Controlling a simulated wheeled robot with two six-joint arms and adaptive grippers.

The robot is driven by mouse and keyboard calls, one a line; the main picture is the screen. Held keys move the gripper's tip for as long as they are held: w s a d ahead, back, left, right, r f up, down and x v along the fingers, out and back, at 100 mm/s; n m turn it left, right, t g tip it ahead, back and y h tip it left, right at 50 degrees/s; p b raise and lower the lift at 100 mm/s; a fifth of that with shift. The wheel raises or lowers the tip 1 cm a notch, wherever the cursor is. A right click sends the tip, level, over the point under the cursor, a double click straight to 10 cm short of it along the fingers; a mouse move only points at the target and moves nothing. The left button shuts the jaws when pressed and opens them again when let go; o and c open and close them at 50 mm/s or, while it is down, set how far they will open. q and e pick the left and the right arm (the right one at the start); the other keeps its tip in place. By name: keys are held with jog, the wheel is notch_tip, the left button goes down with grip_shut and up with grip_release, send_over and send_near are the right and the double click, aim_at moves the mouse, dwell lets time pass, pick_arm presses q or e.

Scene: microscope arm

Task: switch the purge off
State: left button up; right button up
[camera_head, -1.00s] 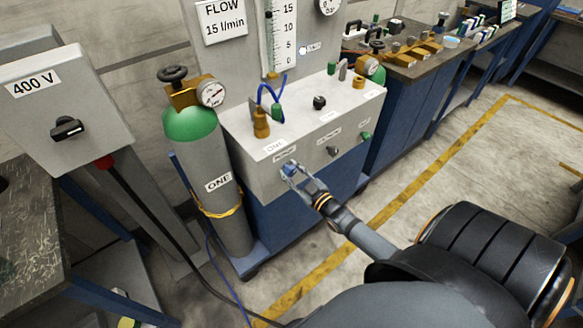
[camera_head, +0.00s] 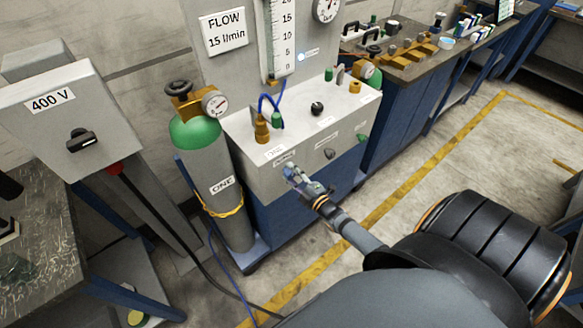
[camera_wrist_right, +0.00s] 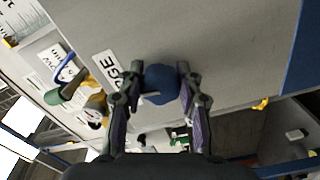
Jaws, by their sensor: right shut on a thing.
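The purge knob (camera_wrist_right: 160,84) is a round dark blue knob on the front face of the grey gas panel box (camera_head: 262,183). In the right wrist view it sits between the two fingers of my right gripper (camera_wrist_right: 160,88), which is shut on it. A label ending in "GE" (camera_wrist_right: 108,72) is beside the knob. In the head view my right gripper (camera_head: 298,180) covers the knob at the left end of the box front. My left gripper is not in view.
A green-topped cylinder marked ONE (camera_head: 217,180) stands close left of the box. A black knob (camera_head: 329,153) and a green knob (camera_head: 362,139) are farther right on the box front. A 400 V switch box (camera_head: 72,120) is at left. Open floor lies to the right.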

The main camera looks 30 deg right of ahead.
jog(key=shift+n, duration=0.6)
jog(key=o, duration=1.2)
jog(key=s, duration=0.8)
jog(key=s+d, duration=0.1)
jog(key=s, duration=0.3)
